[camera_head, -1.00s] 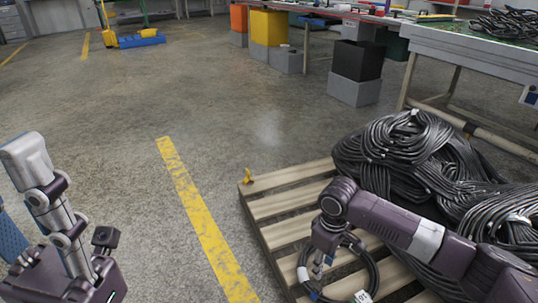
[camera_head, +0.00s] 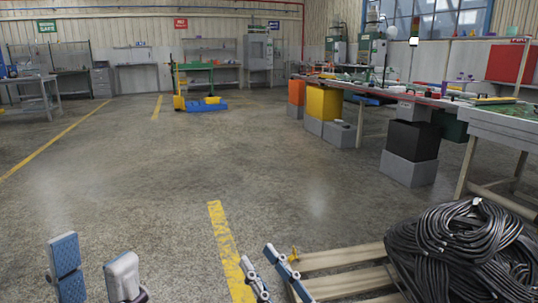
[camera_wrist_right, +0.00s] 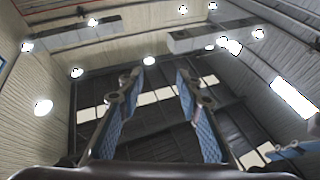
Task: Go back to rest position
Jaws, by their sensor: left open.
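My left gripper (camera_head: 94,272) shows at the bottom left of the head view, pointing up, with its blue-padded fingers apart and nothing between them. My right gripper (camera_head: 270,272) is at the bottom middle of the head view, also pointing up, in front of the pallet's left end. The right wrist view shows the right gripper (camera_wrist_right: 155,100) with its two fingers apart and empty, facing the ceiling. Black hoses (camera_head: 455,245) are heaped in coils on the wooden pallet (camera_head: 345,258) at the bottom right. Both arms are mostly below the picture.
A workbench (camera_head: 505,130) stands at the right, with a black bin (camera_head: 412,141) on a grey box beside it. A yellow bin (camera_head: 323,102) stands further back. A yellow floor line (camera_head: 230,250) runs between my grippers. The floor ahead and left is clear.

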